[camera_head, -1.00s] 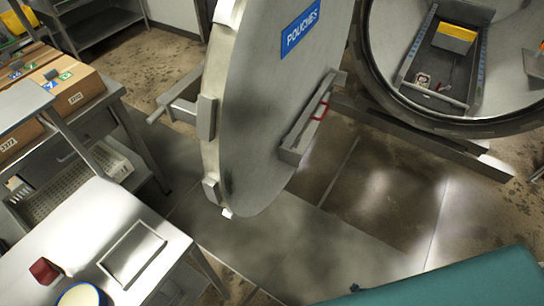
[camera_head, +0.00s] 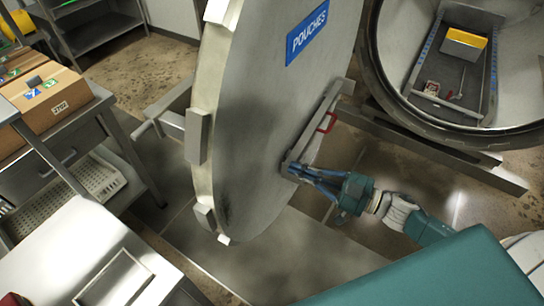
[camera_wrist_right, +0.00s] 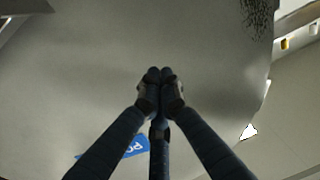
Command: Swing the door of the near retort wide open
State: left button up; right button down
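The near retort's round grey door (camera_head: 265,110) stands swung away from the chamber opening, with a blue POUCHES label (camera_head: 307,32) on its face. A long bracket (camera_head: 318,125) with a red handle (camera_head: 327,123) is fixed to that face. My right gripper (camera_head: 290,168) is at the bracket's lower end, close to the door face; I cannot tell if it touches. In the right wrist view its fingers (camera_wrist_right: 160,78) are together with nothing visible between them, in front of the grey door surface (camera_wrist_right: 90,60). My left gripper is not in view.
The open retort chamber (camera_head: 375,75) holds a tray with a yellow-topped box (camera_head: 463,43). A steel table (camera_head: 60,240) and a cart with cardboard boxes (camera_head: 45,100) stand at left. Floor (camera_head: 120,75) behind the door shows free room, with a metal frame (camera_head: 165,110) near the door.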

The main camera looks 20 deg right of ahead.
aim_at(262, 154)
jog(key=p+x, duration=0.1)
jog(key=x, duration=0.5)
jog(key=shift+w+a, duration=0.1)
jog(key=shift+w, duration=0.25)
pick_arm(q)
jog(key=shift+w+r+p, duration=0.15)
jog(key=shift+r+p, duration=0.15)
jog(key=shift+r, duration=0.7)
pick_arm(e)
jog(key=shift+w+a, duration=0.45)
jog(key=shift+a, duration=0.05)
pick_arm(q)
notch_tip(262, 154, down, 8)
jog(key=b, duration=0.7)
jog(key=shift+b, duration=0.4)
pick_arm(e)
jog(key=w+a+m+t+h, duration=0.2)
jog(key=w+a+m+h, duration=0.1)
jog(key=w+a, duration=1.7)
jog(key=shift+w+t+h, duration=0.3)
jog(key=shift+w+h, duration=0.1)
jog(key=shift+w, duration=0.25)
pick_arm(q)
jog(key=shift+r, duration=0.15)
pick_arm(e)
jog(key=shift+s+d, duration=0.1)
